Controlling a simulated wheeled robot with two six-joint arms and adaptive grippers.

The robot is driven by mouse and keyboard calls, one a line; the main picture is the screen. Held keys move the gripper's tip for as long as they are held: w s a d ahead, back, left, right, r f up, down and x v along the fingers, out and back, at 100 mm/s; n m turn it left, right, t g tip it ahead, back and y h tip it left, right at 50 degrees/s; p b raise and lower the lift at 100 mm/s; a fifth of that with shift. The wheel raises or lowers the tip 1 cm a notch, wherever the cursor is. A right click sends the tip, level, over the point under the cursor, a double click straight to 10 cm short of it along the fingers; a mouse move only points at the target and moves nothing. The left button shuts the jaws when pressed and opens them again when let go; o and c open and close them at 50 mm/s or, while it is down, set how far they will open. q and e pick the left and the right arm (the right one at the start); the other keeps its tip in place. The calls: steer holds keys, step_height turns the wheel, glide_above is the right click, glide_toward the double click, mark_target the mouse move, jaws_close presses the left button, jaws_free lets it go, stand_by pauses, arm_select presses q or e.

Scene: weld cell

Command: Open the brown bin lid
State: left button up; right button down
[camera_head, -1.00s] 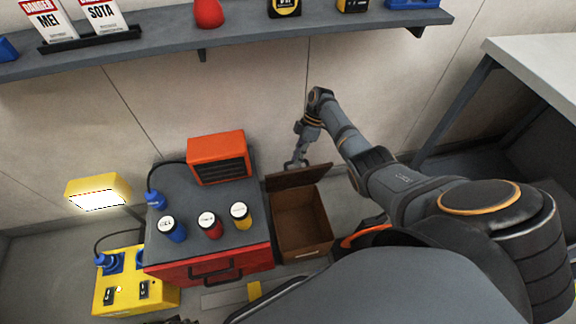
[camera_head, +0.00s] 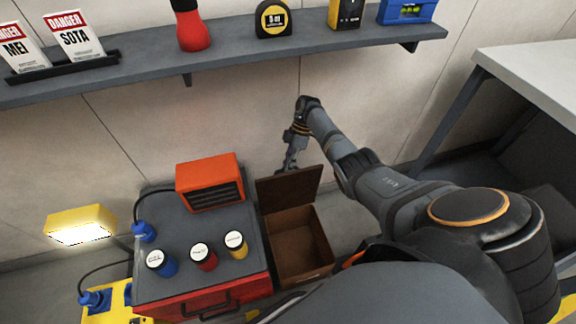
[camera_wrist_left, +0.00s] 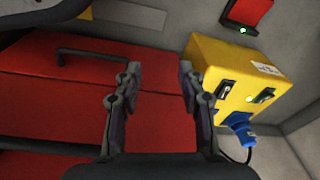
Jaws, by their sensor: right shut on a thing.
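The brown bin (camera_head: 328,262) stands on the floor to the right of the red tool cabinet. Its inside is visible and looks empty. The brown lid (camera_head: 289,188) stands raised at the bin's back edge, its broad face toward me. My right gripper (camera_head: 287,167) is at the lid's upper edge, shut on the lid; its fingertips are partly hidden behind the lid. My left gripper (camera_wrist_left: 160,78) shows in the left wrist view, open and empty, over the red cabinet (camera_wrist_left: 60,95) and beside the yellow box (camera_wrist_left: 225,75).
The grey cabinet top (camera_head: 185,225) holds an orange heater (camera_head: 208,183) and three capped cans: blue (camera_head: 162,265), red (camera_head: 204,258) and yellow (camera_head: 236,246). A wall shelf (camera_head: 230,52) runs above. A lit yellow lamp (camera_head: 80,226) stands at left; a pale table (camera_head: 530,75) is at right.

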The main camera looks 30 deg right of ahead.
steer(key=c, duration=1.7)
jaws_free()
steer(key=shift+s+f, duration=0.25)
steer(key=shift+f, duration=0.2)
steer(key=o, duration=0.3)
steer(key=shift+w, duration=0.2)
steer(key=shift+o, duration=0.2)
steer(key=shift+r, duration=0.1)
steer(key=shift+d+r, duration=0.1)
steer(key=shift+r, duration=0.05)
steer(key=v, duration=1.1)
steer(key=shift+d+r, duration=0.2)
steer(key=shift+r, duration=0.1)
steer(key=shift+w, duration=0.1)
